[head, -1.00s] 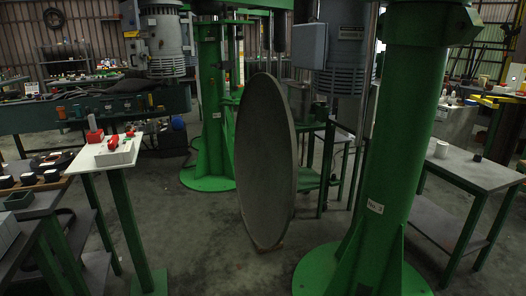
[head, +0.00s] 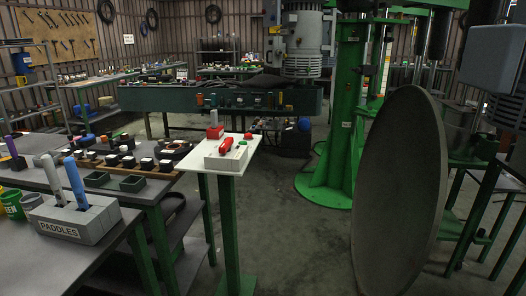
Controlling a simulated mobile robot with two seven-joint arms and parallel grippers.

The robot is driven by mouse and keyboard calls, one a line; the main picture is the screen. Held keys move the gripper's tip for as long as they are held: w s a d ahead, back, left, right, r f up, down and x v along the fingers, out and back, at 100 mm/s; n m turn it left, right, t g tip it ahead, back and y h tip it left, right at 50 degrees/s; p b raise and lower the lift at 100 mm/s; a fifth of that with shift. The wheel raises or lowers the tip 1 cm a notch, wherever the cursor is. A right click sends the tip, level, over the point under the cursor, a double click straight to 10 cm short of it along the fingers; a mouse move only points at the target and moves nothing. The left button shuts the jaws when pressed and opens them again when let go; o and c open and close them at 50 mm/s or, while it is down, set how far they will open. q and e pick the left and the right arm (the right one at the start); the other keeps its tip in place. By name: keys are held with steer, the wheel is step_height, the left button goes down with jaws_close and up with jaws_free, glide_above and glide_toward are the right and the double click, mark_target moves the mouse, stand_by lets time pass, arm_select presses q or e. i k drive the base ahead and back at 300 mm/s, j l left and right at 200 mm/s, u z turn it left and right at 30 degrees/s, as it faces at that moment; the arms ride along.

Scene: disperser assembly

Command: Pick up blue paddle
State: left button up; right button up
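A blue paddle (head: 75,183) stands upright, slightly tilted, in a slot of the grey block labelled PADDLES (head: 75,222) on the table at the lower left of the head view. A grey paddle (head: 51,179) stands beside it in the same block. The lower ends of both paddles are hidden inside the block. Neither of my grippers shows in the head view.
A large grey disc (head: 398,190) stands upright at right, with open floor between.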

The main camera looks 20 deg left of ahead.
mark_target(70, 163)
steer(key=i+u, duration=0.3)
steer(key=u, duration=0.15)
steer(key=i+l+u, duration=0.1)
steer(key=i+u, duration=0.35)
steer(key=i+l+u, duration=0.2)
steer(key=u, duration=0.25)
steer(key=i+l+u, duration=0.25)
steer(key=u, duration=0.2)
